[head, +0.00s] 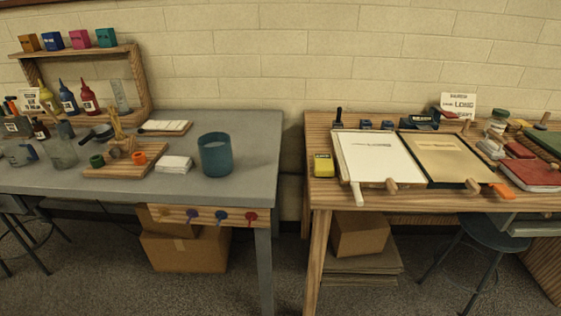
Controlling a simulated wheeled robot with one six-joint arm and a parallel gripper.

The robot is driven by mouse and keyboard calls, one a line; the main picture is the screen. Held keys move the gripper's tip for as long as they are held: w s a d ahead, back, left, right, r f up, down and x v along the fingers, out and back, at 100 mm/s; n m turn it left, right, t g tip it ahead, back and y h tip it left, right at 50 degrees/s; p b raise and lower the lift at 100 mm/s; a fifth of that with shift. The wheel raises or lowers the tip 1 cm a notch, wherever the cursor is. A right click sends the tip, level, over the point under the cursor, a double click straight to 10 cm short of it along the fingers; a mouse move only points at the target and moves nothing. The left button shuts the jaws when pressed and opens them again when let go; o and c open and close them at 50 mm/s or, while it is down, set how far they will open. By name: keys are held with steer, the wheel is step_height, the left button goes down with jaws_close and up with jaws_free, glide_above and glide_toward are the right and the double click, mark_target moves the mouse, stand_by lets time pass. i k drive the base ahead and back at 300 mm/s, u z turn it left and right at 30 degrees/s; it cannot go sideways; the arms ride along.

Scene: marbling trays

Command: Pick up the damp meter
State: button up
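A small yellow device with a dark face (323,165) stands at the left end of the wooden table (318,196), beside a white tray or board. It looks most like the damp meter, but its markings are too small to read. Nothing touches it from above and its front is in full view. My gripper is not in view.
A pale board (362,172) and a tan board (450,172) lie right of the yellow device, with small dark blocks behind. A gap separates this table from the grey table (262,135), which holds a teal bucket (215,160), bottles and papers. Stools (487,235) and boxes (358,236) stand below.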

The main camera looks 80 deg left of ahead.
mark_target(324, 164)
steer(key=u, duration=2.1)
